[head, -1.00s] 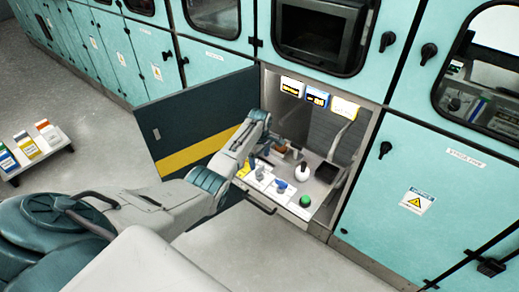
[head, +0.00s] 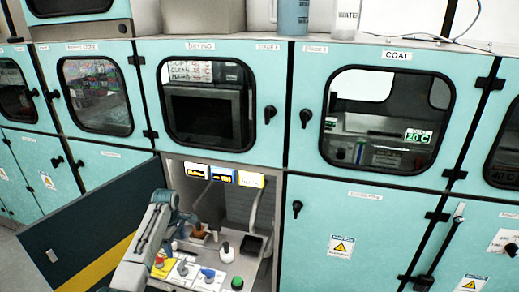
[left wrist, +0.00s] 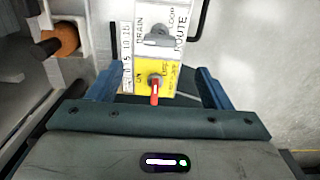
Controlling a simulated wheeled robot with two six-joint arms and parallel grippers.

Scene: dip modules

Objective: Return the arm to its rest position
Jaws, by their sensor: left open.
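My left arm (head: 150,235) reaches up from the bottom of the head view into an open lower cabinet. Its gripper is at the cabinet's left side, and its fingertips are hard to make out there. In the left wrist view the left gripper (left wrist: 156,78) is open, with a blue finger on each side and nothing held. Between the fingers, beyond them, is a red-handled knob (left wrist: 155,88) on a yellow label plate. Whether the fingers are clear of it in height is hard to tell. My right gripper is not in view.
The cabinet's dark door (head: 85,235) with a yellow stripe stands open at the left. The pull-out panel carries a blue knob (head: 208,275), a green button (head: 237,283) and a white round-bodied item (head: 225,252). An orange knob (left wrist: 60,41) shows at left in the wrist view.

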